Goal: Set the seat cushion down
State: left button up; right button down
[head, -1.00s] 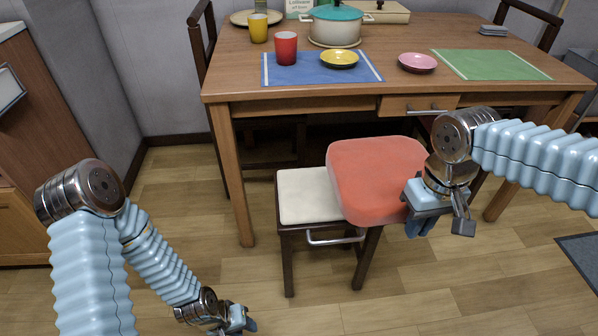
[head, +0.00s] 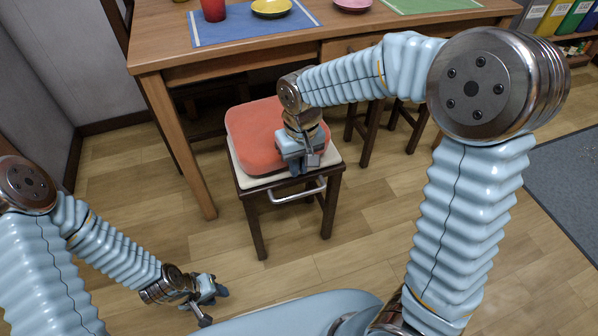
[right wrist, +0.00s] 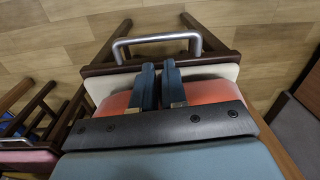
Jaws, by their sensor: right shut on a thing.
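The red seat cushion (head: 258,133) lies over the cream top of the dark wooden stool (head: 247,179) in the head view. The stool's cream rim shows around the cushion's front and right side. My right gripper (head: 304,169) is shut on the cushion's front right part, above the stool's edge. In the right wrist view the fingers (right wrist: 160,88) are close together at the red cushion (right wrist: 201,92), with the stool's metal handle (right wrist: 157,40) beyond. Whether the cushion rests fully flat is hard to tell. My left gripper (head: 214,291) is low at the left, away from the stool; its finger gap is unclear.
The dining table (head: 178,57) stands behind the stool with a blue mat (head: 225,32), red cup (head: 213,8), yellow plate and green mat (head: 430,4). Other dark stool legs show under it. The floor at front is clear; a grey mat (head: 570,175) lies right.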

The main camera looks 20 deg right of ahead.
notch_tip(320, 180, down, 3)
jog(key=shift+s+r, duration=0.1)
jog(key=shift+r, duration=0.1)
jog(key=c, duration=1.2)
grip_release()
jog(key=shift+o, duration=0.2)
notch_tip(320, 180, up, 12)
jog(key=p, duration=0.1)
jog(key=shift+d+p, duration=0.3)
jog(key=shift+s, duration=0.15)
